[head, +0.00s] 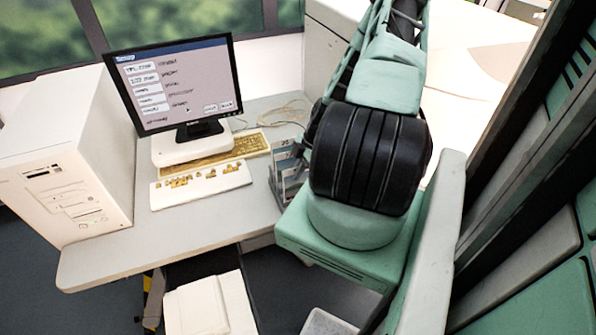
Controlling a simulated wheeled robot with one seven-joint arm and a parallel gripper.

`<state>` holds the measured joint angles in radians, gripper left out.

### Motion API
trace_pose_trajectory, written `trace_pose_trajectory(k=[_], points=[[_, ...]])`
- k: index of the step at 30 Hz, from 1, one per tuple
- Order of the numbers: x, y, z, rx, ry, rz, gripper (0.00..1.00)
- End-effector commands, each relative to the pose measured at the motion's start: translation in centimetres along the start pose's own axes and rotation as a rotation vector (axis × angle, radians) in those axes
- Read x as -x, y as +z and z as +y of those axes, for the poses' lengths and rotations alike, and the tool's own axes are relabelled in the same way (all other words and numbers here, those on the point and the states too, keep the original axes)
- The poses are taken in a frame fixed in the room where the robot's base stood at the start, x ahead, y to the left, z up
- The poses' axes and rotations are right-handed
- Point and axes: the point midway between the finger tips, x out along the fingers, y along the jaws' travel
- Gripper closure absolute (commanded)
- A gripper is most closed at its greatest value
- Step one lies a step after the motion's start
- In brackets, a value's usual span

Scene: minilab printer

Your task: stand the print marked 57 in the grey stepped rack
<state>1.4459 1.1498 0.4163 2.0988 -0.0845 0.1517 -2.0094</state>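A small grey rack-like stand (286,180) is on the desk, just left of my arm. It holds upright pieces, and one at its top seems marked 20. My arm covers its right side, so I cannot tell its full shape or its free slots. I cannot make out a print marked 57. My arm, green with a black ribbed joint, fills the middle right of the head view. My gripper is not in view.
The grey desk (120,262) carries a monitor (178,85), a yellowed keyboard (262,142), a white tray (165,200) with several small yellowish pieces and loose cables. A white computer tower (70,160) stands left. A white seat-like block (210,305) is at the front.

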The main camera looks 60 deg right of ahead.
Motion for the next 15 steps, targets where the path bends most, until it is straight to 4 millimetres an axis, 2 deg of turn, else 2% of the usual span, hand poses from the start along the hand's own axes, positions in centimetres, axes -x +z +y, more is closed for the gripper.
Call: trace_pose_trajectory(k=[15], points=[[-0.85,0.38,0.00,0.001,0.000,0.000,1.00]])
